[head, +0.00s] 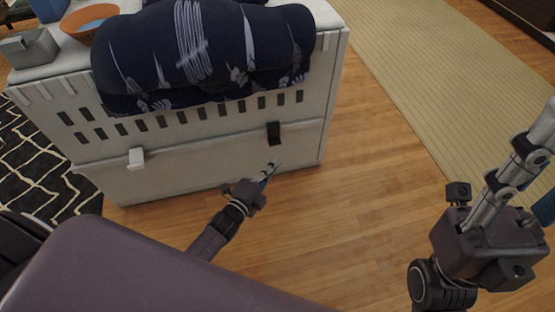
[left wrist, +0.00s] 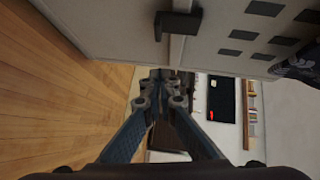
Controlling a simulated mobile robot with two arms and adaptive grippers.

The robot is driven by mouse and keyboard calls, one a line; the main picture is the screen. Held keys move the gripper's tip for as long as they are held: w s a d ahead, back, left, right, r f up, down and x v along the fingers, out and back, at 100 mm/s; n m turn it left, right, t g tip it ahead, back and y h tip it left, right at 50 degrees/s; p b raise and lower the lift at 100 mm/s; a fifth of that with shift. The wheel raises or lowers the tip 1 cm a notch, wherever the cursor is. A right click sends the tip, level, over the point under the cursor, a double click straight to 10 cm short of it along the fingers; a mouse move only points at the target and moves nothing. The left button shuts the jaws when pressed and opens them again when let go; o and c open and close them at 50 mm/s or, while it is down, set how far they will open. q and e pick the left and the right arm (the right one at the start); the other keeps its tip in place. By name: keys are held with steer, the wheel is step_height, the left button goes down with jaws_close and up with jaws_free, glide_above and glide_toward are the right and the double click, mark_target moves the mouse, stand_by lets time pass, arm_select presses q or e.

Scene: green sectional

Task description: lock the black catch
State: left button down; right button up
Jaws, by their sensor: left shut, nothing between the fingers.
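The black catch (head: 274,133) is on the front of a white slotted chest, on the right half, at the seam between the upper and lower panels. It also shows in the left wrist view (left wrist: 180,25), standing out from the panel. I cannot tell whether it is locked. My left gripper (head: 273,167) is shut and empty, just below the catch and apart from it in the head view. Its closed fingertips show in the left wrist view (left wrist: 160,75). My right gripper (head: 525,160) is at the right edge, far from the chest, with its tips partly out of frame.
A white catch (head: 136,157) is on the left of the chest (head: 220,155). A dark blue patterned cushion (head: 200,50), an orange bowl (head: 88,22) and a grey box (head: 28,47) are on top. Wooden floor (head: 350,190) and a beige rug (head: 440,80) lie to the right.

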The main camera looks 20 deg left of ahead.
arm_select(q)
steer(key=f+p+v, duration=0.1)
steer(key=p+v, duration=0.1)
steer(key=v, duration=0.6)
steer(key=shift+s+a+r, duration=0.1)
steer(key=shift+a, duration=0.05)
